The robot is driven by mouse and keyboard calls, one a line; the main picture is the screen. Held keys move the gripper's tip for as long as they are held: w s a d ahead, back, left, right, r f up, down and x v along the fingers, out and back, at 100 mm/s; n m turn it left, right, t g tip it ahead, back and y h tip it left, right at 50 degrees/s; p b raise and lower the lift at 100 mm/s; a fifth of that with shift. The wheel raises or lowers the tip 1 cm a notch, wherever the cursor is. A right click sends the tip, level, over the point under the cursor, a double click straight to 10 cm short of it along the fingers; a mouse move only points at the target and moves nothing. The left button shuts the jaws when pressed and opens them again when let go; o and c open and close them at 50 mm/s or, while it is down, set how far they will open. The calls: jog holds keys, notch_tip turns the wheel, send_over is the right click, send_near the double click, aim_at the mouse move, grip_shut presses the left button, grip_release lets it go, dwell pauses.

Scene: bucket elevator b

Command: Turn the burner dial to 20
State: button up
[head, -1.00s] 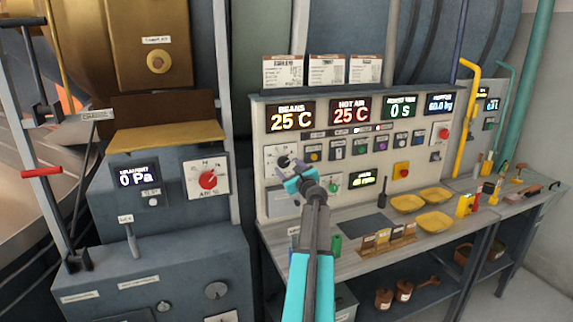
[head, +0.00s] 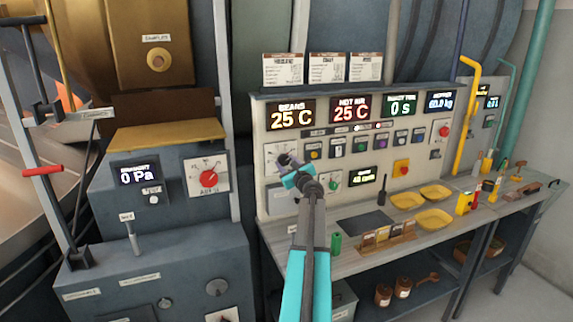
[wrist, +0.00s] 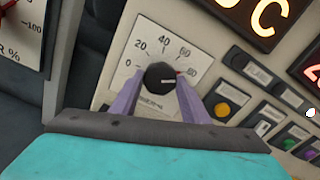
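The burner dial is a black knob (wrist: 160,77) on a white scale plate (wrist: 150,35) with numbers rising from 0 at the left; the small label is hard to read. A pale mark on the knob points to the right, towards the high end. In the head view the plate (head: 272,153) is at the panel's left end, its knob mostly covered by my gripper. My gripper (wrist: 161,80) faces the plate, one purple finger on each side of the knob. I cannot tell whether both fingertips touch it.
A row of buttons (wrist: 222,109) lies just right of the dial, under lit displays (head: 291,115). A second dial with a red knob (head: 208,178) is on the grey cabinet at left. Yellow trays (head: 407,200) and a green cylinder (head: 336,242) stand on the bench below.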

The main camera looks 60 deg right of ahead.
jog(key=shift+n+b, duration=0.6)
jog(key=shift+b, duration=0.5)
jog(key=shift+f+b, duration=0.1)
jog(key=shift+b, duration=0.3)
jog(key=n+b, duration=0.4)
jog(key=b, duration=0.2)
jog(key=shift+b, duration=0.3)
jog(key=n+b, duration=0.7)
jog(key=b, duration=0.3)
jog(key=n+b, duration=0.6)
jog(key=b, duration=0.3)
jog(key=shift+n+b, duration=0.3)
jog(key=shift+n, duration=0.1)
jog(key=n+b, duration=0.2)
jog(key=b, duration=0.1)
jog(key=shift+n, duration=0.4)
jog(key=shift+n+b, duration=1.1)
jog(key=shift+b, duration=0.15)
